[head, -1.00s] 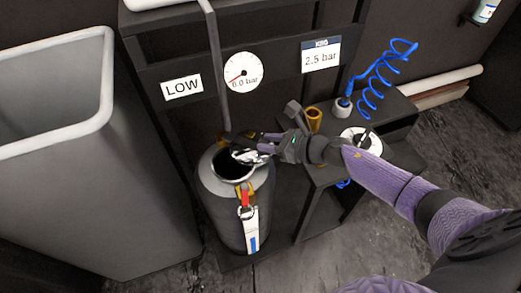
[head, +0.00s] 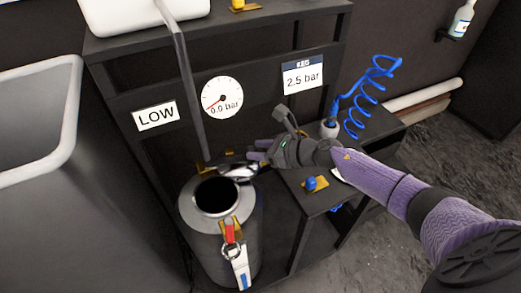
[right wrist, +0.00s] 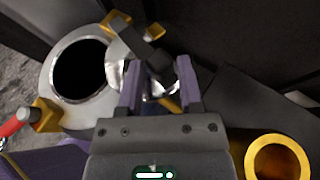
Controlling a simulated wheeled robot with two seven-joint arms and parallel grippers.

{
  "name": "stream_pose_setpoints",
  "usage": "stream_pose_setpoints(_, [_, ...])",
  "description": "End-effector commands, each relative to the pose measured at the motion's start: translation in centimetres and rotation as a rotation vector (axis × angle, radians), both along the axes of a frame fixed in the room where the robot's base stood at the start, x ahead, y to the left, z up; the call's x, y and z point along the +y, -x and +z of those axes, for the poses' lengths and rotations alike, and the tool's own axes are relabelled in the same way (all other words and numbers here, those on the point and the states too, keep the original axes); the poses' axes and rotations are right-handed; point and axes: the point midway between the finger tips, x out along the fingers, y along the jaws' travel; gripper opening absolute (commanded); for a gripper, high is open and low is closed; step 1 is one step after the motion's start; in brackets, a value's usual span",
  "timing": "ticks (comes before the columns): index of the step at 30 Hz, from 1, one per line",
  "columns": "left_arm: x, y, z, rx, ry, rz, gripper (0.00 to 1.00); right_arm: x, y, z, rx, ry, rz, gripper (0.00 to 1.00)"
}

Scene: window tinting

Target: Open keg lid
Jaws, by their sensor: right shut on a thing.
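The grey metal keg (head: 190,207) stands upright on the low shelf, its round dark mouth (head: 217,195) uncovered. The silver lid (head: 238,171) is at the far right side of the mouth, clear of most of the opening. My right gripper (head: 254,160) is shut on the lid. In the right wrist view the lid (right wrist: 115,76) and its dark handle (right wrist: 150,55) are at my right fingers (right wrist: 157,80), beside the keg's rim (right wrist: 62,110). Whether the lid touches the rim cannot be told. My left gripper is not in view.
A pressure gauge (head: 222,97) reads about 0.0 bar, beside a LOW sign (head: 156,115) and a 2.5 bar sign (head: 303,77). A dark post (head: 188,95) rises behind the keg. A blue coiled hose (head: 378,85) is at right, a grey bin (head: 60,225) at left.

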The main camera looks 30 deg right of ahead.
Motion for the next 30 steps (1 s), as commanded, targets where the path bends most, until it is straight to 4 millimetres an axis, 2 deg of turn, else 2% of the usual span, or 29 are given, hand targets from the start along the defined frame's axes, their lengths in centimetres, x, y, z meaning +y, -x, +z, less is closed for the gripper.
stream_pose_setpoints(8, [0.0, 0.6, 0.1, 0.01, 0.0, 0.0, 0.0, 0.3, -0.1, 0.1, -0.002, -0.009, 0.003, 0.0])
stream_pose_setpoints(9, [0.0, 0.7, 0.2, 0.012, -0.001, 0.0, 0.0, 0.3, -0.1, 0.1, -0.003, -0.009, 0.003, 0.5])
stream_pose_setpoints(12, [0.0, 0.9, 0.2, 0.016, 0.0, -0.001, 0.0, 0.3, 0.0, 0.1, -0.002, -0.007, 0.003, 0.71])
stream_pose_setpoints(21, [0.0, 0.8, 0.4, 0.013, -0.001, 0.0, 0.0, -0.1, 0.4, 0.3, -0.001, -0.003, 0.002, 0.71])
stream_pose_setpoints(30, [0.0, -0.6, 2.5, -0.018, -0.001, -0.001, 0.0, -3.1, 5.1, 2.9, 0.0, -0.004, 0.004, 0.71])
